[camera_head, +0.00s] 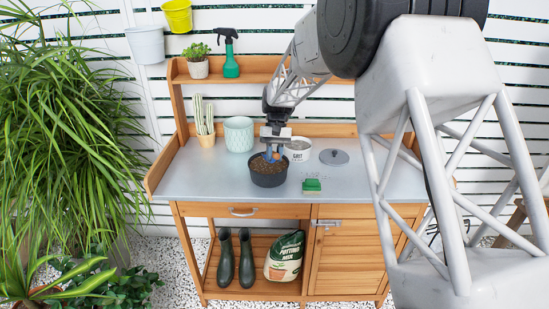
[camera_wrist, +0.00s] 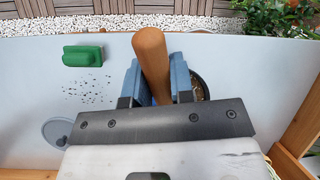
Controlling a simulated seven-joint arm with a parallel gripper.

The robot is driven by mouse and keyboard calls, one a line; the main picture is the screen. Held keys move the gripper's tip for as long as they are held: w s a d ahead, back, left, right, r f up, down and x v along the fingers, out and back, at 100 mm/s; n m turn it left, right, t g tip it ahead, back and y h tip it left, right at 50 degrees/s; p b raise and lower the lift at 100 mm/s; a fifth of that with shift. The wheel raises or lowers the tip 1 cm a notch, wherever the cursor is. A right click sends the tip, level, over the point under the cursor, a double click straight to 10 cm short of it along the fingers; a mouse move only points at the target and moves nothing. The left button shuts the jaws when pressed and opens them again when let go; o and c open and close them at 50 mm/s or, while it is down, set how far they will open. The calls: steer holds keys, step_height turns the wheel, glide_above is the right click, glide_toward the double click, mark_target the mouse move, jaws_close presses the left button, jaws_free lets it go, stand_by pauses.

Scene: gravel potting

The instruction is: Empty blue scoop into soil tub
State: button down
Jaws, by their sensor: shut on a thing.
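My gripper (camera_head: 272,149) is shut on the wooden handle (camera_wrist: 152,58) of the scoop, which lies between its two blue-grey fingers in the wrist view. The scoop's blue part (camera_head: 268,156) shows small in the head view, just above the soil tub. The soil tub (camera_head: 268,181) is a dark round pot with brown soil on the grey bench top. Part of its rim and soil (camera_wrist: 201,86) shows behind the right finger in the wrist view. The scoop's bowl is mostly hidden, so I cannot tell whether it holds anything.
A white tub marked GRIT (camera_head: 298,151) stands behind and right of the soil tub. A grey lid (camera_head: 334,157) lies right of it. A green brush (camera_head: 312,186) lies near dark specks. A mint pot (camera_head: 238,135) and a potted cactus (camera_head: 205,128) stand behind left.

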steer(key=shift+w+a+r+g, duration=0.1)
steer(key=shift+w+r+g, duration=0.15)
steer(key=shift+r+g, duration=0.1)
steer(key=shift+r, duration=0.1)
steer(key=shift+w+r+g, duration=0.2)
steer(key=shift+w+g, duration=0.05)
steer(key=shift+g, duration=0.1)
steer(key=shift+w+a+r, duration=0.1)
steer(key=shift+w+r, duration=0.1)
steer(key=shift+w+r+g+h, duration=0.25)
steer(key=shift+g+h, duration=0.05)
steer(key=shift+g, duration=0.2)
steer(key=shift+w+a+r+g, duration=0.1)
steer(key=shift+w+r+g, duration=0.1)
steer(key=shift+g, duration=0.1)
steer(key=shift+w+r+g, duration=0.15)
steer(key=shift+w+g, duration=0.1)
steer(key=shift+g, duration=0.05)
steer(key=shift+a, duration=0.1)
steer(key=shift+w+a+r+g, duration=0.1)
steer(key=shift+w+r+g, duration=0.15)
steer(key=shift+w+g, duration=0.15)
